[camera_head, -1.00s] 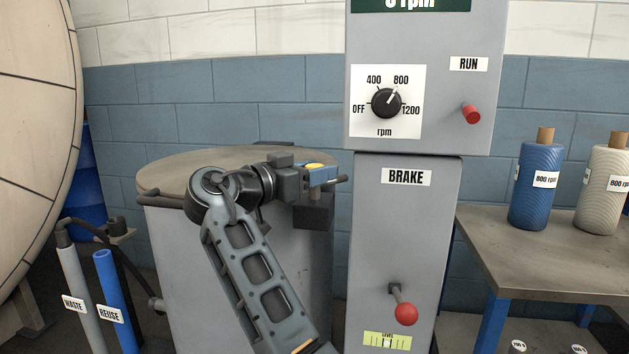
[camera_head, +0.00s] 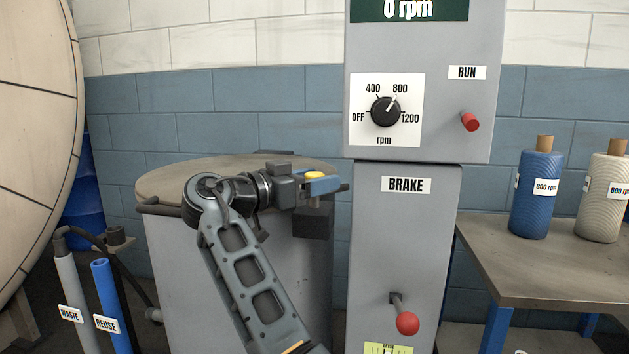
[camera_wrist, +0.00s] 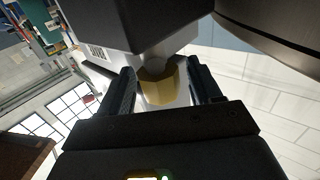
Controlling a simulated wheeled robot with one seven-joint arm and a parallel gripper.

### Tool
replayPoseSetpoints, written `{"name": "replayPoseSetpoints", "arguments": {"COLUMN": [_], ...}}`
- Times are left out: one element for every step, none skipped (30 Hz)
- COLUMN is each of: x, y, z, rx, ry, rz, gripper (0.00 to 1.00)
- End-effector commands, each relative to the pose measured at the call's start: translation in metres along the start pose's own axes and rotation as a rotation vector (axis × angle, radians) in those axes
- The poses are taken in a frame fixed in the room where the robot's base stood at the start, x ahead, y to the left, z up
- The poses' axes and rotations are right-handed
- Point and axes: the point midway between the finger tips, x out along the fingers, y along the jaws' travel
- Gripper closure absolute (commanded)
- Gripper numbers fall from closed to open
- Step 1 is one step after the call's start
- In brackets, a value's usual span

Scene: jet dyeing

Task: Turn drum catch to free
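The grey drum (camera_head: 240,270) with a flat brownish lid (camera_head: 172,183) stands left of the control column. The catch appears to be the small yellow piece (camera_head: 315,174) at the drum's right side, above a dark block (camera_head: 313,225). My gripper (camera_head: 322,185) is at this piece, with a blue finger in front of it. In the wrist view the yellow piece (camera_wrist: 158,88) sits between my two dark fingers. They stand apart on either side of it, very close to it. I cannot tell whether they press on it. The catch's lower part is partly hidden.
The control column has an rpm dial (camera_head: 386,111), a red run button (camera_head: 470,121) and a red-knobbed brake lever (camera_head: 407,322). The display (camera_head: 408,9) reads 0 rpm. Yarn cones stand on a table (camera_head: 540,268) at the right. Waste (camera_head: 70,290) and reuse (camera_head: 105,290) pipes stand at the left.

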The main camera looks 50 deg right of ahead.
Motion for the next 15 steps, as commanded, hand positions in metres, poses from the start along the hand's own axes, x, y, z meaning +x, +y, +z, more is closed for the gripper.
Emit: {"name": "replayPoseSetpoints", "arguments": {"x": [0.000,0.000,0.000,-0.001,-0.001,-0.003,-0.004,-0.007,-0.012,-0.016,-0.021,-0.027,-0.032,-0.038,-0.044], "y": [0.000,0.000,0.000,0.000,0.000,0.000,0.000,-0.001,-0.001,-0.001,-0.001,-0.001,-0.001,-0.001,-0.001], "z": [0.000,0.000,-0.001,-0.001,-0.001,-0.001,-0.001,-0.001,-0.001,-0.002,-0.002,-0.002,-0.002,-0.002,-0.002], "rx": [0.001,0.001,0.001,0.001,0.001,0.001,0.001,0.001,0.000,0.000,0.000,0.001,0.001,0.001,0.001], "ry": [0.000,0.000,0.000,0.001,0.001,0.001,0.001,0.001,0.001,0.000,0.001,0.001,0.001,0.000,0.001], "rz": [-0.001,-0.001,-0.001,-0.001,-0.001,-0.002,-0.002,-0.003,-0.004,-0.004,-0.005,-0.005,-0.005,-0.005,-0.004], "gripper": [0.36,0.36,0.36,0.36,0.36,0.36,0.36,0.36,0.36,0.36,0.36,0.36,0.36,0.36,0.36]}}
